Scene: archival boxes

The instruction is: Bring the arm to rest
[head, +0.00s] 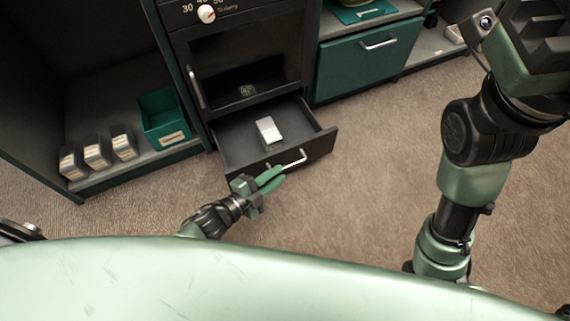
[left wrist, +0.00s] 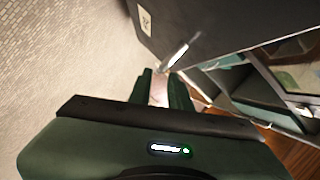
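My left gripper (head: 277,174) is low in front of the open drawer (head: 318,145), close to the drawer's light bar handle (head: 296,160). In the left wrist view its two green fingers (left wrist: 161,80) stand apart, with the handle (left wrist: 176,54) just beyond the tips. I cannot tell whether they touch it. A small white-and-grey box (head: 268,132) lies in the drawer. My right arm (head: 468,165) is raised at the right of the head view; its fingers are out of the picture.
A dark cabinet with a dial (head: 206,14) stands above the drawer. On the left shelf are several small labelled boxes (head: 97,152) and a green bin (head: 164,120). A closed green drawer (head: 368,62) is right of the open one. The carpet (head: 370,200) in front is clear.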

